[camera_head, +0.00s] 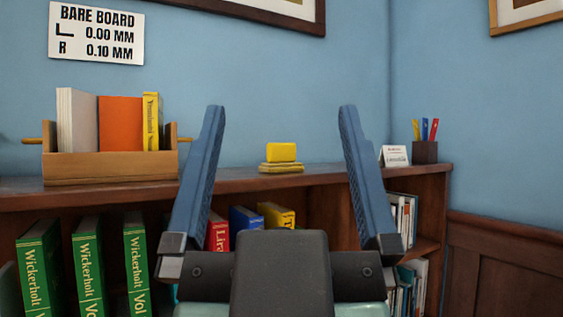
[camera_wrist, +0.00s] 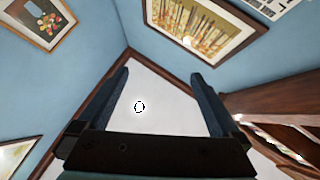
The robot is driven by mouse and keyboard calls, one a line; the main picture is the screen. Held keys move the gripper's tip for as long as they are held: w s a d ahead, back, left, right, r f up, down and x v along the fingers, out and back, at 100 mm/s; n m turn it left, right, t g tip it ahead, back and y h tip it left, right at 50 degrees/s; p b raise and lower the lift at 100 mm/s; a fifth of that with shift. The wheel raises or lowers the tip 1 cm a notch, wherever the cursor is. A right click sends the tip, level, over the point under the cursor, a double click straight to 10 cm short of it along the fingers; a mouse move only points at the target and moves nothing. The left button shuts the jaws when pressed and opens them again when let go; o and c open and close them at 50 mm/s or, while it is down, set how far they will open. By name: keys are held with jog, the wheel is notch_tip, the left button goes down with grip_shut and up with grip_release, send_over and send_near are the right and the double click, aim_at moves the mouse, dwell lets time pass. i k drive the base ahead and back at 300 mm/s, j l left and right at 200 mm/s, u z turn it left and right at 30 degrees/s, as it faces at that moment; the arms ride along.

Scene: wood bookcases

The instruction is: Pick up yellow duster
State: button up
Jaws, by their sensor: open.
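A yellow block-shaped thing (camera_head: 281,152), likely the duster, sits on a flat yellowish base (camera_head: 281,168) on top of the wooden bookcase. In the head view my gripper (camera_head: 280,112) is open, with its two blue fingers spread wide and pointing up. The yellow thing shows between the fingers, beyond them and apart from them. Nothing is held. In the wrist view my gripper (camera_wrist: 165,75) is also open and empty, with a white ceiling, blue walls and pictures beyond it. The duster is not visible in the wrist view.
On the bookcase top (camera_head: 225,180), a wooden box (camera_head: 110,167) with books stands left. A white card (camera_head: 394,156) and a pen cup (camera_head: 425,152) stand right. Bare top lies on both sides of the duster. A sign (camera_head: 97,33) hangs above.

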aim_at(280, 157)
jog(key=i+j, duration=0.1)
jog(key=i, duration=0.35)
jog(key=i+j+z, duration=0.15)
jog(key=i, duration=0.3)
jog(key=i+j, duration=0.15)
jog(key=i, duration=0.35)
